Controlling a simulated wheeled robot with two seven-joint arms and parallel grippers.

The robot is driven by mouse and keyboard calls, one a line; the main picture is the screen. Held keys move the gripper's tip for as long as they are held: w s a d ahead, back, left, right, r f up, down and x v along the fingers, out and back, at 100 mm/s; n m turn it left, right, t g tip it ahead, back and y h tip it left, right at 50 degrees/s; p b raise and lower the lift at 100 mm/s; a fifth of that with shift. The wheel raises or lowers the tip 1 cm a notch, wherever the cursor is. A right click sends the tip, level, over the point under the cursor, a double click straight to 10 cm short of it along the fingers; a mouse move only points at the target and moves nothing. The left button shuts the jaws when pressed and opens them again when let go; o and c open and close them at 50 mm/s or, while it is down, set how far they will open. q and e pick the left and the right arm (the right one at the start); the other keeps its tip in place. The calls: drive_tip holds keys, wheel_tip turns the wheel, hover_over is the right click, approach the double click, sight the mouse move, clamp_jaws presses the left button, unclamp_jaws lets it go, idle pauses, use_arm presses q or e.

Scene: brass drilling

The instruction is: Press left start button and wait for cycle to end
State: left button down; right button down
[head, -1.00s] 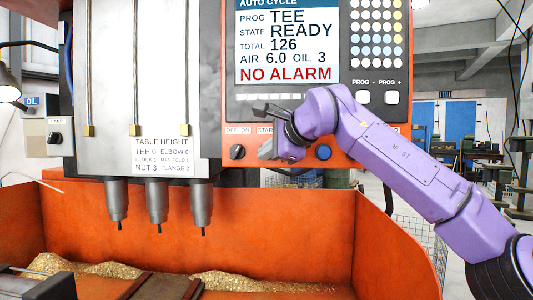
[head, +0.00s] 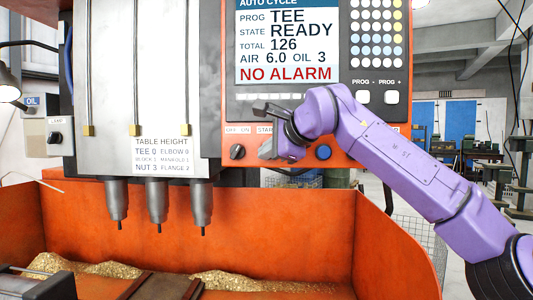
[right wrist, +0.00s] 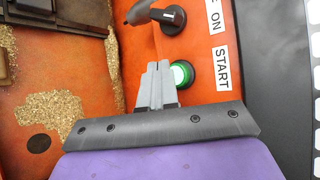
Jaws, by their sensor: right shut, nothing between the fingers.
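The control panel (head: 232,108) shows an AUTO CYCLE screen (head: 287,45) reading PROG TEE, STATE READY, TOTAL 126 and NO ALARM. My right gripper (head: 266,150) is shut and empty in front of the panel's lower edge, below the START label. It hides the start button in the head view. In the right wrist view the green start button (right wrist: 181,75) shows beside the shut fingertips (right wrist: 160,66) of my right gripper, next to the START label (right wrist: 222,67). I cannot tell whether the fingers touch it. My left gripper is not in view.
A black OFF/ON knob (head: 237,151) sits left of my right gripper, and a blue button (head: 323,152) sits to its right. Three drill spindles (head: 157,206) hang over the orange tray (head: 300,225), which holds brass chips (head: 240,281).

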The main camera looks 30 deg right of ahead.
idle(0.4)
drive_tip(key=shift+w+d+p, duration=0.25)
drive_tip(key=shift+w+p, duration=0.15)
drive_tip(key=shift+p, duration=0.05)
